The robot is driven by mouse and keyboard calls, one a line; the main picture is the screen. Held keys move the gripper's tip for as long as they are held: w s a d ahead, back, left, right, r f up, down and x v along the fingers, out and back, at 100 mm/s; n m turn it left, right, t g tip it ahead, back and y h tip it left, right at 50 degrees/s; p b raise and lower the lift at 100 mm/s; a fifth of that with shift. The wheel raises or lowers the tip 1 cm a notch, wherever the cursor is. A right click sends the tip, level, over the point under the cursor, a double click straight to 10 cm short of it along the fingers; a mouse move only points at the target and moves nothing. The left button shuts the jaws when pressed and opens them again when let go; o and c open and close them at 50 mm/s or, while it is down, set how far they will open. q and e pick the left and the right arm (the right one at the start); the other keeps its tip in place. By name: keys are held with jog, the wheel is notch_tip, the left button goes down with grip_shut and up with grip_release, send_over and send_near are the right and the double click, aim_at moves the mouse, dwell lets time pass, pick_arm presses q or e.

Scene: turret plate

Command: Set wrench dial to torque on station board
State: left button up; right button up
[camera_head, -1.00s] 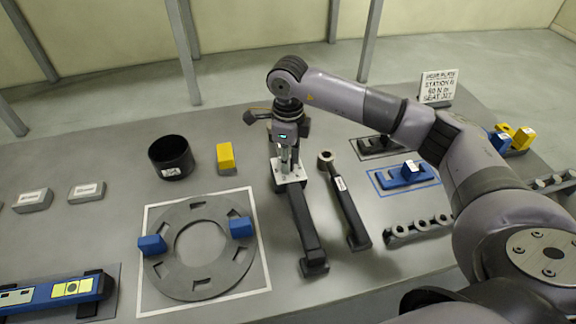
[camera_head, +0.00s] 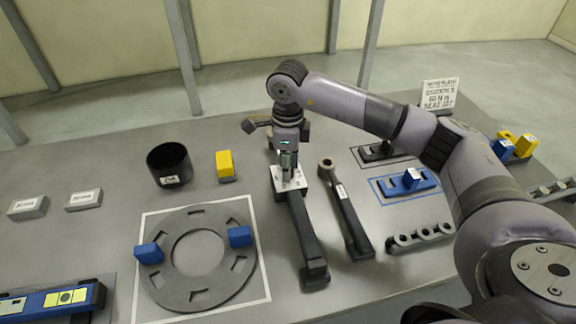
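The torque wrench (camera_head: 305,240) is a long black bar lying lengthwise on the grey table, with a pale plate (camera_head: 290,179) at its far end. My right gripper (camera_head: 287,168) points straight down over this plate, its fingers at or just above it. The fingers look close together, but whether they hold a dial knob is hidden. The station board (camera_head: 440,96) is a white sign standing at the back right; its handwritten text seems to include "60 N m". My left gripper is not in view.
A ring-headed tool (camera_head: 346,207) lies close to the right of the wrench. A grey slotted ring (camera_head: 180,292) with two blue blocks lies to the left. A black cup (camera_head: 170,165) and yellow block (camera_head: 225,166) stand behind it. Blue fixture (camera_head: 405,183) sits right.

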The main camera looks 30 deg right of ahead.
jog(key=shift+o, duration=1.3)
jog(key=shift+f, duration=0.1)
jog(key=shift+r, duration=0.2)
notch_tip(320, 180, up, 12)
jog(key=shift+f, duration=0.15)
